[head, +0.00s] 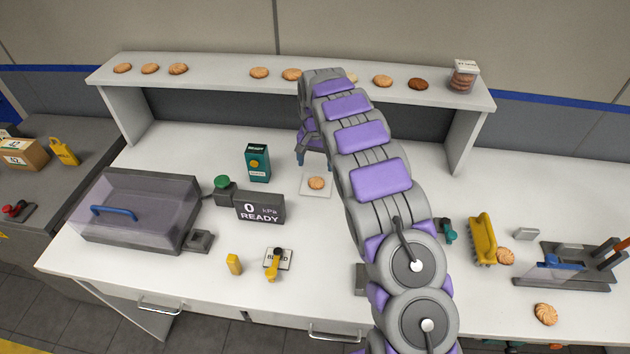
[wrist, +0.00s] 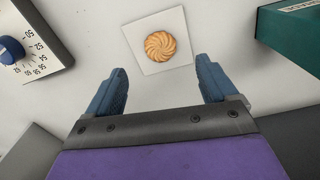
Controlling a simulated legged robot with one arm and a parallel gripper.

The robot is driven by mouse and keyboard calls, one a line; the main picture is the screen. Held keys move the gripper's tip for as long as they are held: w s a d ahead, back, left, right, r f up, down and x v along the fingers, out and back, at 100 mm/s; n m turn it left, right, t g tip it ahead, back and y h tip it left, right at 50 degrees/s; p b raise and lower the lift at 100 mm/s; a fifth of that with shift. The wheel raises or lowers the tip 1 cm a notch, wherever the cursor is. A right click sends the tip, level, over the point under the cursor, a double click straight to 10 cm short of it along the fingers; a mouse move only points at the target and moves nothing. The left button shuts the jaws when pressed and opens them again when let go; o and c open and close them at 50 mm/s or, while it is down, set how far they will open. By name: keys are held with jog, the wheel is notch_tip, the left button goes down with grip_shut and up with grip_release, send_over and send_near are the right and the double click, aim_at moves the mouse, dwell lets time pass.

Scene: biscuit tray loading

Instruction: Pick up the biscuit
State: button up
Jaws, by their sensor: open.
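A round golden biscuit (head: 316,183) with a swirled top lies on a white square (head: 323,192) on the white table. In the wrist view the biscuit (wrist: 160,45) sits near the middle of the square (wrist: 174,65), just beyond the fingertips and between their lines. My gripper (head: 314,164) hangs down from the arm, behind and slightly above the biscuit. In the wrist view my gripper (wrist: 161,72) has its two blue fingers spread wide with nothing between them. The fingers do not appear to touch the biscuit.
A green box (head: 258,162) stands left of the square, with a dark READY display (head: 259,207) in front. A dial device (wrist: 35,45) shows at the wrist view's left. A clear-lidded case (head: 135,208) stands left.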

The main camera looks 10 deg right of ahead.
aim_at(317, 180)
jog(key=shift+w+d+f, duration=0.15)
jog(key=shift+w+f, duration=0.15)
jog(key=shift+f, duration=0.25)
jog(key=shift+d+f, duration=0.15)
jog(key=shift+f, duration=0.75)
notch_tip(317, 180, down, 5)
jog(key=shift+w+f+b, duration=0.15)
jog(key=shift+b, duration=0.85)
jog(key=shift+c, duration=0.5)
jog(key=c, duration=0.7)
jog(key=shift+r, duration=0.25)
